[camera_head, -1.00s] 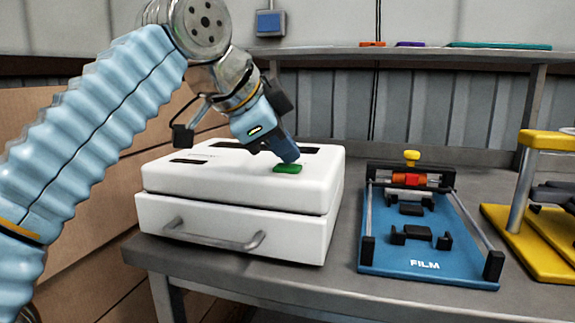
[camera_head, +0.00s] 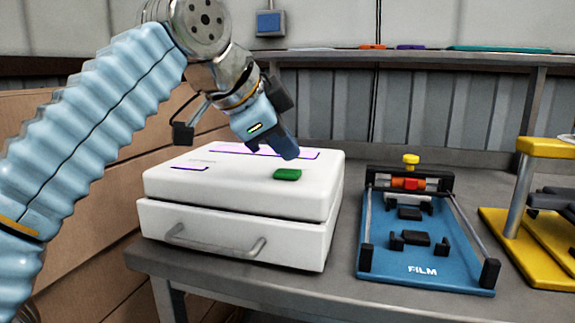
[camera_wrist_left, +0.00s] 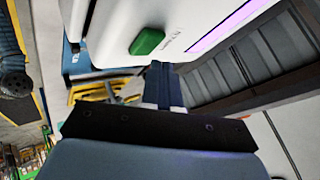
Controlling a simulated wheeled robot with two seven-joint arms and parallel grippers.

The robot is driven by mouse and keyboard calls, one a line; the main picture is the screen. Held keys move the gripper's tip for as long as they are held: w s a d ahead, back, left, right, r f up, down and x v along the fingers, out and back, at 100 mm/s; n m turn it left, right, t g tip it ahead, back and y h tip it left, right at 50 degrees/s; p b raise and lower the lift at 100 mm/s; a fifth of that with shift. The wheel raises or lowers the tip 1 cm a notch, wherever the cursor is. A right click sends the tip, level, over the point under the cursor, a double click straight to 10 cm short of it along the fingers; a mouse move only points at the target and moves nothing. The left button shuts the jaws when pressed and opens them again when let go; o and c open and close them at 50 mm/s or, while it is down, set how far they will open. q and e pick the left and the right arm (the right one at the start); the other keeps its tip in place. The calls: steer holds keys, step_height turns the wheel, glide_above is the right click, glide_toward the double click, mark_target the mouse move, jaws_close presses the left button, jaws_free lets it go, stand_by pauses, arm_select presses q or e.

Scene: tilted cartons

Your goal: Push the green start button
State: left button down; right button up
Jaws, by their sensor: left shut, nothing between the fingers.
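The green start button (camera_head: 287,174) sits on top of the white machine (camera_head: 237,228) near its right front corner. It also shows in the left wrist view (camera_wrist_left: 147,42), just beyond the fingertips. My left gripper (camera_head: 290,153) is shut and empty, its tips above and slightly behind the button, apart from it. The fingers (camera_wrist_left: 158,70) are pressed together in the left wrist view. Purple-lit strips glow on the machine's top. My right gripper is not in view.
A blue film jig (camera_head: 425,255) with a yellow knob stands to the right of the machine on the grey table. A yellow stand (camera_head: 520,255) is at the far right. A shelf (camera_head: 430,53) runs along the back, with a blue wall box (camera_head: 270,23) above it.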

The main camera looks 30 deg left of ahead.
mark_target(284, 173)
arm_select(q)
step_height(284, 173, up, 5)
steer(key=p, duration=0.5)
steer(key=shift+r, duration=0.1)
stand_by(0.8)
